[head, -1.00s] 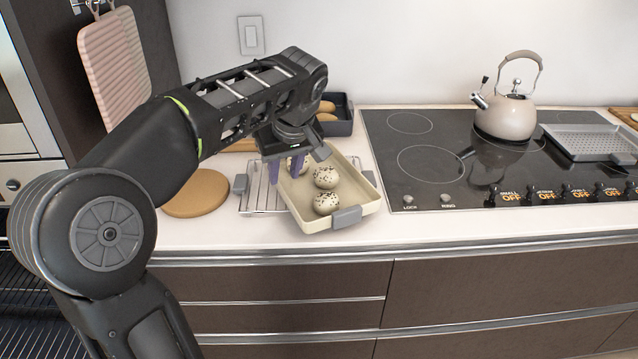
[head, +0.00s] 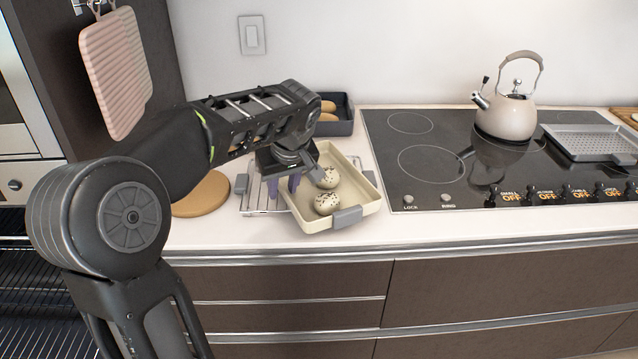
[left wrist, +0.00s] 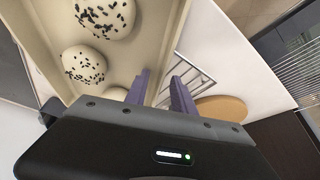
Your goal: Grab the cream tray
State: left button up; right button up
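The cream tray (head: 352,216) with grey end handles sits on the wire rack and counter, holding round seeded buns (head: 327,202). In the left wrist view the tray (left wrist: 152,38) fills the upper left. My left gripper (head: 283,190) points down at the tray's left long side. Its two purple fingers (left wrist: 160,92) are apart with nothing clamped between them. One finger overlaps the tray's edge in the wrist view and the other is outside it, over the rack. I cannot tell if either touches the wall. My arm hides the tray's back left part. My right gripper is out of view.
A wire rack (head: 257,206) lies under and left of the tray, beside a round wooden board (head: 205,195). A dark tray with bread (head: 344,126) stands behind. The cooktop (head: 425,160) with a kettle (head: 506,117) is to the right. The counter's front strip is clear.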

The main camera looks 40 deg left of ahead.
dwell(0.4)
pick_arm(q)
grip_shut()
dwell(1.3)
